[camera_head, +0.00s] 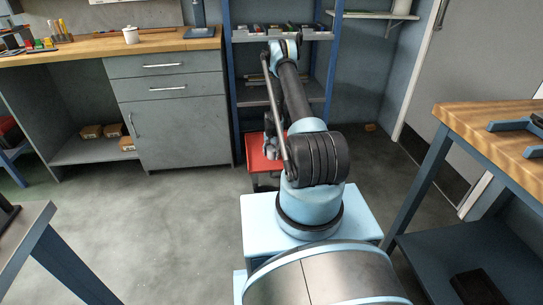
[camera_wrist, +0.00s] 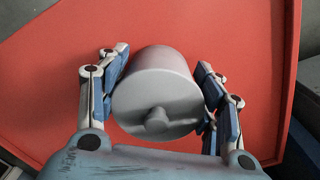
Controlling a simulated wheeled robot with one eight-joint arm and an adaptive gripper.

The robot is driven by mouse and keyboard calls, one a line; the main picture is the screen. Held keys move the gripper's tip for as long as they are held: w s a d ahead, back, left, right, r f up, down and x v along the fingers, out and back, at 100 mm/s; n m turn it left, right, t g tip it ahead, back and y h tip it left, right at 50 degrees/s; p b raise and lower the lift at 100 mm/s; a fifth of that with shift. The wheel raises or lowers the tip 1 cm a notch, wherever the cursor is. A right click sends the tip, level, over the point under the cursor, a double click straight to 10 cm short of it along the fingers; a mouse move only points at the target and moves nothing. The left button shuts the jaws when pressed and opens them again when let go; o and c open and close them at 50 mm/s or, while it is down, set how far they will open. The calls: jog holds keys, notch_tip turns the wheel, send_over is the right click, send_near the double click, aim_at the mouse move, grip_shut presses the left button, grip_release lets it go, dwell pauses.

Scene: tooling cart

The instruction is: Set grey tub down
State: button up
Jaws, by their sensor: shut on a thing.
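The grey tub (camera_wrist: 160,85) is a smooth, round grey piece with a small knob on the side facing the wrist camera. My gripper (camera_wrist: 163,68) is shut on it, with one blue-padded finger on each side. The tub is over the flat red top of the tooling cart (camera_wrist: 45,60); I cannot tell whether it touches that surface. In the head view the red cart (camera_head: 256,158) stands beyond my base, partly behind my arm. The tub cannot be made out there.
A blue-framed shelf rack (camera_head: 234,100) stands behind the cart. A grey drawer cabinet with a wooden top (camera_head: 95,46) is at the left, and a wooden-topped workbench (camera_head: 475,122) at the right. The floor left of the cart is clear.

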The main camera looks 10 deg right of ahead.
jog(key=shift+f, duration=0.1)
jog(key=o, duration=1.2)
jog(key=shift+c, duration=0.2)
